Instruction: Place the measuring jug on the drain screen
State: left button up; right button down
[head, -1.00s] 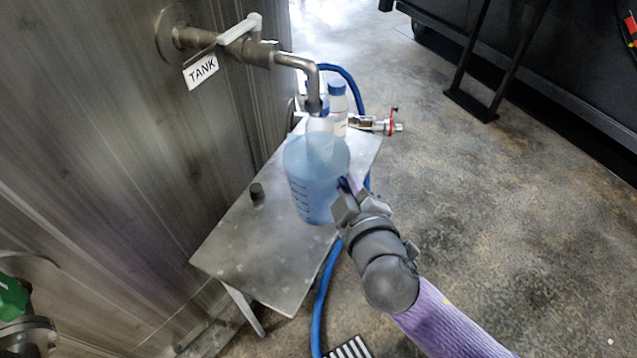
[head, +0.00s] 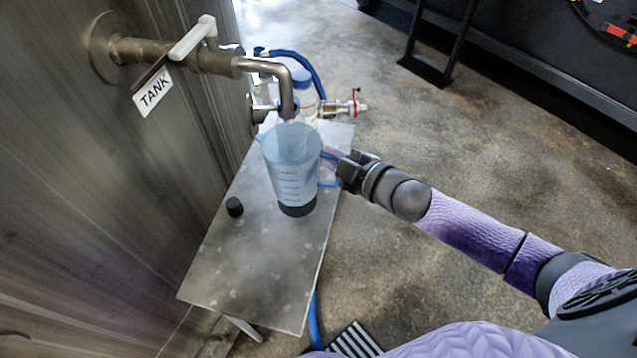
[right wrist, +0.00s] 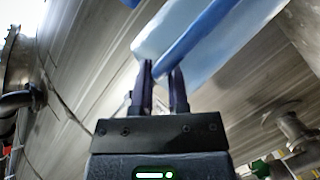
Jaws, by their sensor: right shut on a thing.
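The measuring jug (head: 291,165) is translucent blue with dark graduation marks and looks upright in the head view. My right gripper (head: 340,170) is shut on the handle on its right side. In the right wrist view the two fingers (right wrist: 163,88) close around the blue handle (right wrist: 192,42). The jug's open top is beneath the tap spout (head: 288,106), over a steel shelf (head: 250,265). A dark round patch (head: 297,209) shows at its base; I cannot tell whether the jug touches it. I cannot identify the drain screen with certainty. My left gripper is not in view.
The tank wall (head: 60,200) with a "TANK" label (head: 152,92) stands at left. A small black knob (head: 234,207) is on the shelf. A bottle (head: 303,88) and a red-handled valve (head: 345,107) are behind the jug. A striped grate (head: 355,341) lies on the floor.

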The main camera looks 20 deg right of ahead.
notch_tip(320, 180, down, 5)
jog(key=shift+r+b, duration=0.15)
jog(key=shift+b, duration=0.85)
jog(key=c, duration=0.6)
grip_release()
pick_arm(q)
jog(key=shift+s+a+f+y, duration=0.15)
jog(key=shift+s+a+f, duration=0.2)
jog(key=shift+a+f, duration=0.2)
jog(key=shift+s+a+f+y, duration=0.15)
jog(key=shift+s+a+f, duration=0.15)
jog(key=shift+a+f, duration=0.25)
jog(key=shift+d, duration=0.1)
pick_arm(e)
jog(key=shift+r, duration=0.1)
